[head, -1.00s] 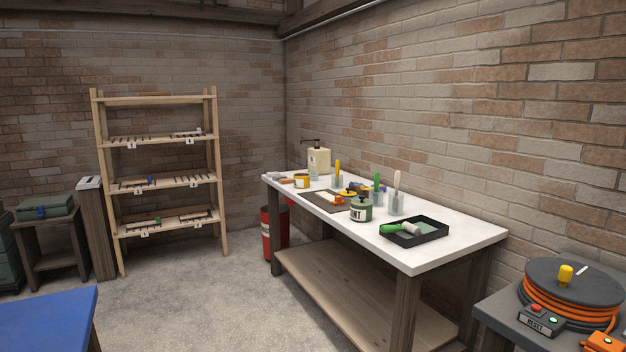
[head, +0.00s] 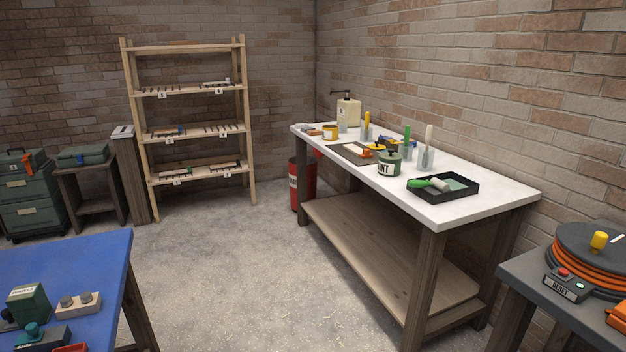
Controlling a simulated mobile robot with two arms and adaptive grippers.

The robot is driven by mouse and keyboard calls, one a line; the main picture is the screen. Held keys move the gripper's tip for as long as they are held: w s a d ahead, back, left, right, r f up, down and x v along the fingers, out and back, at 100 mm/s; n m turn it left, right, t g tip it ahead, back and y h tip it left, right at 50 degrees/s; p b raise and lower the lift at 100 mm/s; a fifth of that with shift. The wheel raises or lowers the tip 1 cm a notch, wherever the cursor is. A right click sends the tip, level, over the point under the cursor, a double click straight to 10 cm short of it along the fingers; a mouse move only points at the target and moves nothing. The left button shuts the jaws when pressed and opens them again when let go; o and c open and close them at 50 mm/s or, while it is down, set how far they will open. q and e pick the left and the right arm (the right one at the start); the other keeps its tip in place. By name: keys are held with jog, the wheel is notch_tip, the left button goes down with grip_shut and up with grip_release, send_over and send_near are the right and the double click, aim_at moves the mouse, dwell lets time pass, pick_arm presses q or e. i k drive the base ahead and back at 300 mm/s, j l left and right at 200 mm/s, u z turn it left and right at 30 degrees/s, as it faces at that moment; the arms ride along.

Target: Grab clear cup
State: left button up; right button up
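Several clear cups stand along the back of the white-topped workbench (head: 490,200) in the head view. The nearest clear cup (head: 427,159) holds a white-handled tool. Another clear cup (head: 406,151) behind it holds a green-handled tool and is partly hidden by the paint can. A third clear cup (head: 366,135) holds a yellow-handled tool. A small clear cup (head: 342,127) near the cream pump bottle looks empty, though it is small in the picture. Neither of my grippers is in view.
On the bench are a green paint can (head: 389,164), a black tray (head: 472,193) with a green roller, and a pump bottle (head: 348,111). A blue table (head: 70,262) and a cable-reel stand (head: 545,300) flank open concrete floor. A wooden shelf (head: 249,120) stands behind.

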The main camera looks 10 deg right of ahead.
aim_at(343, 127)
jog(key=i+z, duration=0.65)
jog(key=z, duration=0.15)
jog(key=i+j+z, duration=0.25)
jog(key=z, duration=0.15)
